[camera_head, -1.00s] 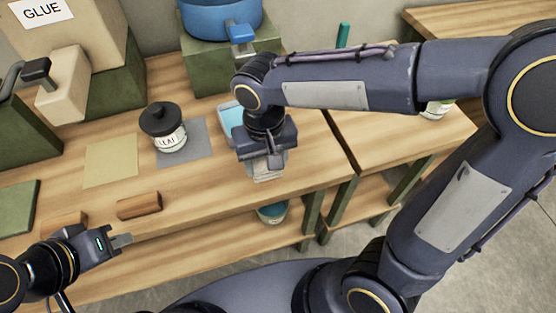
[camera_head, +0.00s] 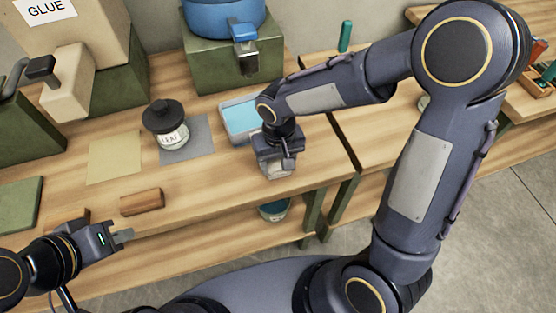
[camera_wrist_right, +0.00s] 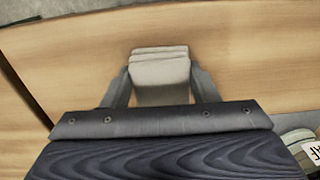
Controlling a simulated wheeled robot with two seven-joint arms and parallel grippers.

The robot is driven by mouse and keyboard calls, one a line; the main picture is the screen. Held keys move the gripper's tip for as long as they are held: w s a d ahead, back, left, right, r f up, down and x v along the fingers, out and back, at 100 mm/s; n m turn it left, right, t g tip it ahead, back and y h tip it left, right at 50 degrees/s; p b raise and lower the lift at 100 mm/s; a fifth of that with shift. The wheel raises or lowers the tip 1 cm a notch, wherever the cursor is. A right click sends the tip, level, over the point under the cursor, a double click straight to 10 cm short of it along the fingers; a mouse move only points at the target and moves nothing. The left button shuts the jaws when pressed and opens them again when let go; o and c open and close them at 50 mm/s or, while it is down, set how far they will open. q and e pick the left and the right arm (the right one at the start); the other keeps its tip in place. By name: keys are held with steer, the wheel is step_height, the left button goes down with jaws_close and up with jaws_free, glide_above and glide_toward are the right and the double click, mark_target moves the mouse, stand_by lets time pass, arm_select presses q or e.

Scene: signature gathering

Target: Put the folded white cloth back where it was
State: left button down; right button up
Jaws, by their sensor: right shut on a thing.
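The folded white cloth (camera_wrist_right: 160,72) is between the fingers of my right gripper (camera_wrist_right: 160,92) in the right wrist view. The gripper is shut on it, and the cloth's layered far edge sticks out past the fingertips. In the head view the cloth (camera_head: 279,171) shows only as a small pale patch under the right gripper (camera_head: 277,166), over the bench near its front edge. I cannot tell whether the cloth touches the bench. My left gripper (camera_head: 124,236) is at the lower left, in front of the bench; its jaw state is unclear.
A light-blue tray (camera_head: 240,119) lies just behind the right gripper. A black-lided jar (camera_head: 168,126) stands on a grey mat (camera_head: 199,149). A tan sheet (camera_head: 114,157) and a wooden block (camera_head: 142,201) lie to the left. Bare bench (camera_head: 220,185) lies left of the right gripper.

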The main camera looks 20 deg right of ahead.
mark_target(278, 163)
steer(key=shift+f, duration=0.1)
steer(key=o, duration=0.4)
steer(key=shift+f, duration=0.1)
steer(key=o, duration=0.5)
step_height(278, 163, up, 12)
steer(key=r, duration=0.1)
steer(key=s+d+t+y, duration=0.1)
steer(key=s+d+t, duration=0.1)
steer(key=s, duration=0.3)
steer(key=s+d+m+t+y, duration=0.1)
steer(key=s+d, duration=0.3)
steer(key=s, duration=0.1)
steer(key=s+d+m+t+y, duration=0.1)
steer(key=s+d+t, duration=0.1)
steer(key=s, duration=0.3)
steer(key=shift+d+t+y, duration=0.3)
steer(key=shift+d+y, duration=0.1)
steer(key=shift+d, duration=0.15)
